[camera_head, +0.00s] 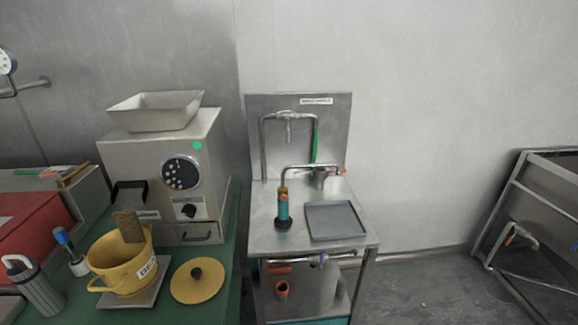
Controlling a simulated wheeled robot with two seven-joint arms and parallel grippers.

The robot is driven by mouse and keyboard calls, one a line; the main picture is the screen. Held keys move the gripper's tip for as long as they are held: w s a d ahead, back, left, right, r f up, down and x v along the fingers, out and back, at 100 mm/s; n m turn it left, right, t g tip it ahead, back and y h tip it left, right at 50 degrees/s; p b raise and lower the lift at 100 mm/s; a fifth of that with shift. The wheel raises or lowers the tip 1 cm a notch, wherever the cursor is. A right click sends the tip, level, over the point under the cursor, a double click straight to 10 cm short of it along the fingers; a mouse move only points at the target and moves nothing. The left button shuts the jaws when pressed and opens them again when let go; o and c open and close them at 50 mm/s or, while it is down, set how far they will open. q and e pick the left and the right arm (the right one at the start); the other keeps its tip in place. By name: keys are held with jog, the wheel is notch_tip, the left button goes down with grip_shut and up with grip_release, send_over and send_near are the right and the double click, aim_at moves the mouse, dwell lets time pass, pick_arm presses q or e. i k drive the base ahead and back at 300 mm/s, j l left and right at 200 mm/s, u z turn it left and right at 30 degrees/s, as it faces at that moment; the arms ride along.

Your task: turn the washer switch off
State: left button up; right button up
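A steel washing stand (259,232) stands in the middle against the wall. It has a back panel (336,125) with a small label (316,101) too small to read surely, and a bent pipe frame with a green strip (315,140) on its right side. A curved spout (300,167) runs over the top, with a small orange-red part (340,171) at its right end. A teal and orange upright handle (283,207) stands at the left. Below the top is a pipe with a purple part (322,258). I cannot tell which part is the switch. Neither gripper is in view.
A grey tray (336,221) lies on the stand. Left of it, a green table (224,272) holds a steel grinder (153,165) with a dial, a yellow pot (118,268) and a yellow lid (197,281). A metal rack (497,225) stands far right. Floor between is clear.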

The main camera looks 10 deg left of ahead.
aim_at(189, 211)
jog(key=u, duration=1.25)
